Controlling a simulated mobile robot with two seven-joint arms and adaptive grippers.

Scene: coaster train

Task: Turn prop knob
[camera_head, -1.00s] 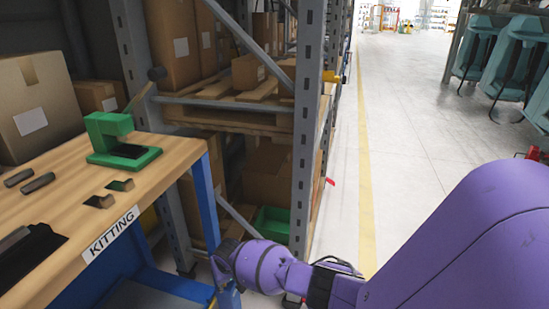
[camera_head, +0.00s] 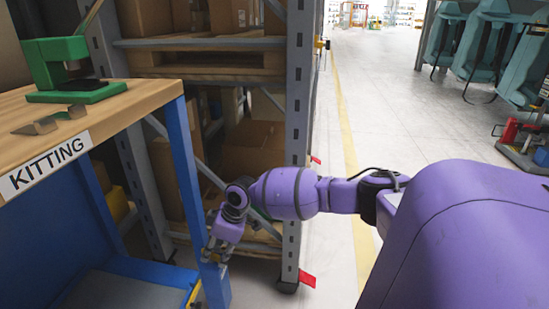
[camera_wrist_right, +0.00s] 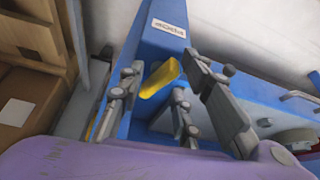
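A yellow lever-like piece (camera_wrist_right: 160,79), which looks like the knob, sits on the blue post (camera_wrist_right: 160,40) of the workbench in the right wrist view. My right gripper (camera_wrist_right: 165,84) is open, with its fingers on both sides of the yellow piece. Contact between them cannot be told. In the head view, my right gripper (camera_head: 217,252) is low beside the bench's blue front leg (camera_head: 185,165), and the yellow piece is not clear there. My left gripper is out of view.
The wooden bench top (camera_head: 140,97) has a "KITTING" label (camera_head: 45,163) and carries a green fixture (camera_head: 60,70). A storage rack upright (camera_head: 299,90) with boxes stands close behind my right arm. Open floor (camera_head: 400,150) lies to the right.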

